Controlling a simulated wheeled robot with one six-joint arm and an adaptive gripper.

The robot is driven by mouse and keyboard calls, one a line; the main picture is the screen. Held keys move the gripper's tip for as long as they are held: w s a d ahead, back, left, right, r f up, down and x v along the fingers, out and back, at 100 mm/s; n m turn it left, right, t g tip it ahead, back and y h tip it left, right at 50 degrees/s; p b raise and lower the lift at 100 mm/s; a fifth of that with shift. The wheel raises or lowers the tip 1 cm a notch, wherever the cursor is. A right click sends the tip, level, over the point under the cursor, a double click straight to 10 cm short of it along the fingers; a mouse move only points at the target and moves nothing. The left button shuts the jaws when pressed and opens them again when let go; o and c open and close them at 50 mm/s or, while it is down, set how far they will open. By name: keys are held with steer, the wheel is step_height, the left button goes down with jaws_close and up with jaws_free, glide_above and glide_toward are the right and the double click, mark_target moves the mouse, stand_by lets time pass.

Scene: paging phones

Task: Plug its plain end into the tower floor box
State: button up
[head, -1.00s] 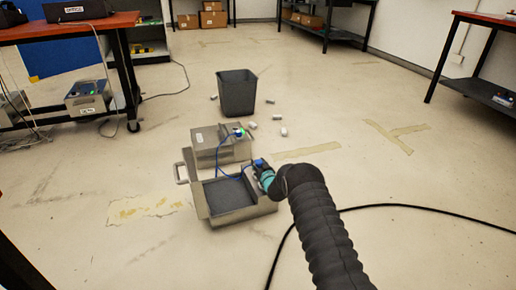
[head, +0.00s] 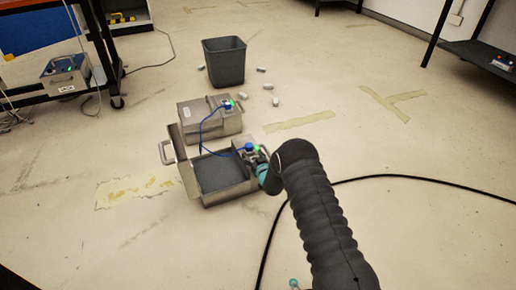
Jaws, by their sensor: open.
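A blue cable (head: 202,128) arcs between two metal floor boxes. One blue plug (head: 227,104) stands at the top of the rear closed box (head: 200,127), beside a small green light. The other blue plug (head: 249,147) is at the right-hand panel of the front box (head: 229,199), with a green light (head: 257,149) just right of it. The front box's lid is open and its inside is dark grey. My gripper (head: 256,163), dark with a teal part, is open just below the front plug. Whether its fingertips touch the plug is too small to tell. Which box is the tower's cannot be told.
A dark grey bin (head: 224,62) stands behind the boxes, with several small pale cylinders (head: 276,101) on the floor. A black cable (head: 400,177) runs across the floor at right. Another metal box (head: 66,76) with a green light sits on the left bench's shelf.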

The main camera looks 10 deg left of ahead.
steer(key=shift+s+d+f, duration=0.35)
steer(key=shift+d+f, duration=0.15)
steer(key=shift+f, duration=0.05)
steer(key=s+r, duration=0.1)
steer(key=r, duration=0.1)
steer(key=d+r, duration=0.1)
steer(key=r, duration=0.1)
steer(key=s+r, duration=0.1)
steer(key=r, duration=0.1)
steer(key=shift+s+d+r, duration=0.15)
steer(key=shift+s+r, duration=0.05)
steer(key=shift+s, duration=0.15)
steer(key=shift+t, duration=0.3)
steer(key=shift+s+d+r, duration=0.3)
steer(key=shift+s+r, duration=0.35)
steer(key=shift+s+d+r, duration=0.35)
steer(key=shift+s+r, duration=0.3)
steer(key=shift+r, duration=0.05)
steer(key=shift+s+d+r, duration=0.3)
steer(key=shift+s+r, duration=0.35)
